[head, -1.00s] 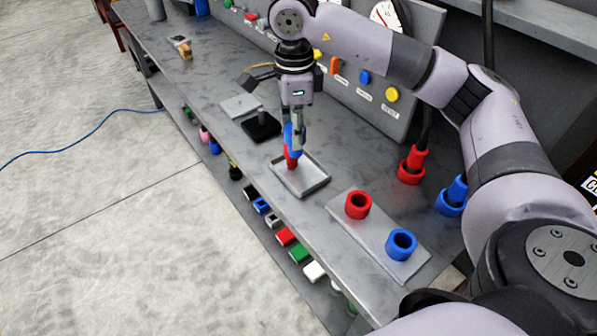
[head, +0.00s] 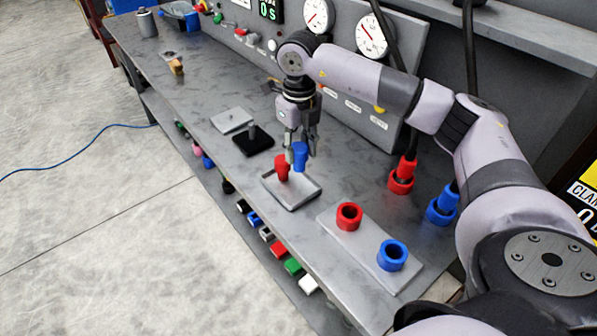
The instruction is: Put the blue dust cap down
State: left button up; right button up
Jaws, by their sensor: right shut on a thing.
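The blue dust cap (head: 300,156) is between the fingertips of my right gripper (head: 301,148). The gripper is shut on it and points down. The cap is over the grey tray (head: 304,195), towards its back side; I cannot tell whether it touches the tray floor. A red dust cap (head: 282,168) stands in the tray just left of the blue one. My left gripper is not in view.
A plate with a red ring socket (head: 348,216) and a blue ring socket (head: 392,255) lies right of the tray. Red (head: 402,178) and blue (head: 442,207) hose connectors stand behind. The gauge panel (head: 350,75) rises behind the arm.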

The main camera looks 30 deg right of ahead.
notch_tip(320, 180, down, 8)
jog(key=shift+f+p, duration=0.1)
jog(key=shift+p, duration=0.7)
jog(key=shift+f, duration=0.3)
jog(key=shift+f, duration=0.2)
jog(key=o, duration=1.2)
jog(key=shift+c, duration=0.2)
